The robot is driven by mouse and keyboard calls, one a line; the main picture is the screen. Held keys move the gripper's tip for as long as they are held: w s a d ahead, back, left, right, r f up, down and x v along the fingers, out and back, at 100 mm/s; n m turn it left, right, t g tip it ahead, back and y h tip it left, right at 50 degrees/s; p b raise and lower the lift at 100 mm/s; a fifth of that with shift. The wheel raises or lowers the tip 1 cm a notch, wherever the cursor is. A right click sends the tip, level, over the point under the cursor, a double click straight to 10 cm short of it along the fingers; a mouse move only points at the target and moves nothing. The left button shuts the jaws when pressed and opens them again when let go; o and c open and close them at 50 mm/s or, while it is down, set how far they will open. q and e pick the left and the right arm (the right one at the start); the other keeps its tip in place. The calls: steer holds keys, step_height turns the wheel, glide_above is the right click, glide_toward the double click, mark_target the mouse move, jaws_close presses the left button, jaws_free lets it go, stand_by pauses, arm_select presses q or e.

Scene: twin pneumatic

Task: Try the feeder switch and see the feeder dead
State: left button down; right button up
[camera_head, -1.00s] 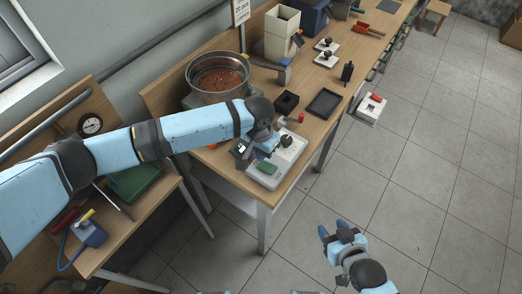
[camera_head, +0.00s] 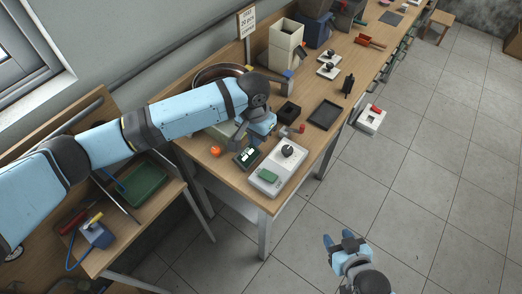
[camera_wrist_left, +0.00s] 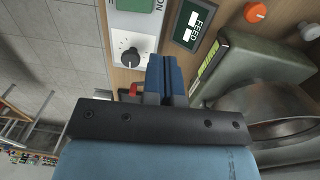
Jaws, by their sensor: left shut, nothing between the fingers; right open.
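The feeder is a round metal bowl (camera_head: 207,77) on a grey-green base, largely hidden behind my left arm; the bowl (camera_wrist_left: 288,104) and base (camera_wrist_left: 245,65) also show in the left wrist view. A dark plate marked FEED (camera_wrist_left: 194,22) with white patches lies beside a pale control box (camera_head: 277,170) with a black knob (camera_head: 288,151) and green part (camera_head: 268,175). I cannot tell whether the feeder runs. My left gripper (camera_head: 263,127) is shut and empty above the bench, near the plate and knob. My right gripper (camera_head: 338,240) is open and empty over the floor.
An orange knob (camera_head: 215,150) is left of the plate. A small red-topped part (camera_head: 301,128), a black block (camera_head: 288,111) and a dark tray (camera_head: 325,115) lie to the right.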

arm_select(q)
steer(key=r, duration=0.3)
steer(key=shift+w+a+r, duration=0.2)
steer(key=shift+a+r, duration=0.05)
steer(key=s+d+f+t+h, duration=0.1)
steer(key=s+f+h, duration=0.1)
steer(key=f, duration=0.1)
steer(key=s+d+f+n+t+h, duration=0.1)
steer(key=s+f+h, duration=0.1)
steer(key=f, duration=0.1)
steer(key=s+d+f+t+h, duration=0.1)
steer(key=s+d+f+h, duration=0.1)
steer(key=s+f+h, duration=0.1)
steer(key=shift+s+f+n+t, duration=0.1)
steer(key=shift+f+n+t, duration=0.2)
steer(key=shift+f+t, duration=0.15)
steer(key=s+a+f+n+t+y, duration=0.1)
steer(key=s+a+f+t+y, duration=0.1)
steer(key=s+a, duration=0.5)
steer(key=s+a+f+n+t+y, duration=0.1)
steer(key=s+a+f+t, duration=0.4)
steer(key=a, duration=0.9)
steer(key=s+f+y, duration=0.1)
steer(key=s, duration=0.2)
steer(key=shift+s+a+f+n, duration=0.15)
steer(key=shift+a+f+n, duration=0.05)
steer(key=shift+f+n, duration=0.15)
